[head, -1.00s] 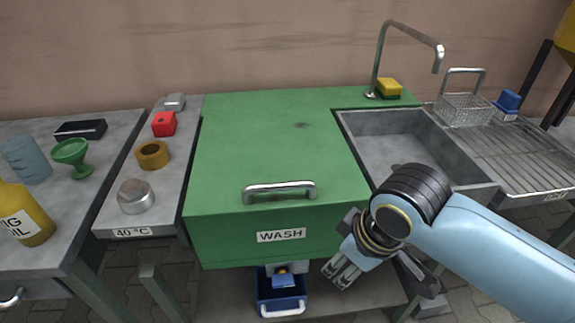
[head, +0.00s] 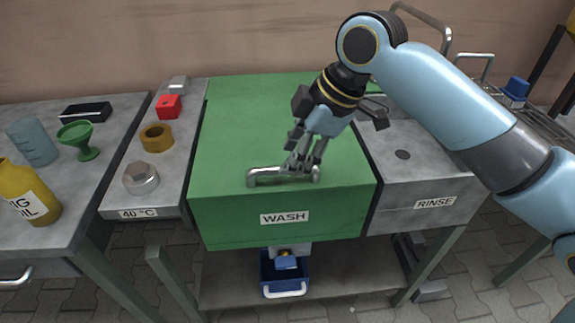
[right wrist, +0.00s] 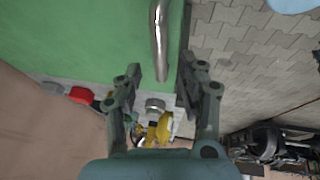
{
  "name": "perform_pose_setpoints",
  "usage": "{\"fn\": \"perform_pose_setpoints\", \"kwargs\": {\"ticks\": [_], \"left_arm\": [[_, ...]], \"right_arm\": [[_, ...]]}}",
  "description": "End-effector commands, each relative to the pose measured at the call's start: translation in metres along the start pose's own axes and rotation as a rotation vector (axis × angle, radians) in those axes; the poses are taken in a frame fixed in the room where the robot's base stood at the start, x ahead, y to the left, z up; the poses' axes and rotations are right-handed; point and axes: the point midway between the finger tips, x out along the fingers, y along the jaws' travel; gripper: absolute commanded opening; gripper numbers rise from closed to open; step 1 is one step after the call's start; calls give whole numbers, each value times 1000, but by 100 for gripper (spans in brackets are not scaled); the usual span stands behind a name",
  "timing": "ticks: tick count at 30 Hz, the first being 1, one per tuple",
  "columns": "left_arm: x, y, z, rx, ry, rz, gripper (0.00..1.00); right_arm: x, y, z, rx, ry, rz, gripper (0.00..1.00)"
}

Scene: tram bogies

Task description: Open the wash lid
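The green wash lid (head: 235,130) lies flat and closed on the tank, above the front label "WASH" (head: 284,217). Its metal bar handle (head: 265,175) runs along the front edge. My right gripper (head: 302,168) is at the right part of the handle, fingers pointing down. In the right wrist view, the right gripper's (right wrist: 162,75) fingers are apart, with the handle (right wrist: 158,40) appearing between them. I cannot tell whether they touch it. The lid (right wrist: 90,40) fills the left of that view. My left gripper is not in view.
A rinse sink (head: 410,205) stands right of the lid, partly behind my right arm. A narrow bench (head: 120,205) on the left holds a metal nut (head: 141,179), a brass ring (head: 157,138) and a red block (head: 168,106). A blue bin (head: 268,272) sits below.

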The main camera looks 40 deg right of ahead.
Motion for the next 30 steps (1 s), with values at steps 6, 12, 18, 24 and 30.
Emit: {"fn": "perform_pose_setpoints", "kwargs": {"ticks": [6, 12, 18, 24, 30], "left_arm": [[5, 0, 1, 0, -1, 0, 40], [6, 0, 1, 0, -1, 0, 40], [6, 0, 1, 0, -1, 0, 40], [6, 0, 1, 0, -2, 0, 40], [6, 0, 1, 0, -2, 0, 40]], "right_arm": [[28, -1, 0, 2, 0, -1, 40], [32, 0, 0, 0, -1, 0, 40], [32, 0, 0, 0, -1, 0, 33], [32, 0, 0, 1, -1, 0, 7], [32, 0, 0, 1, -1, 0, 0]]}}
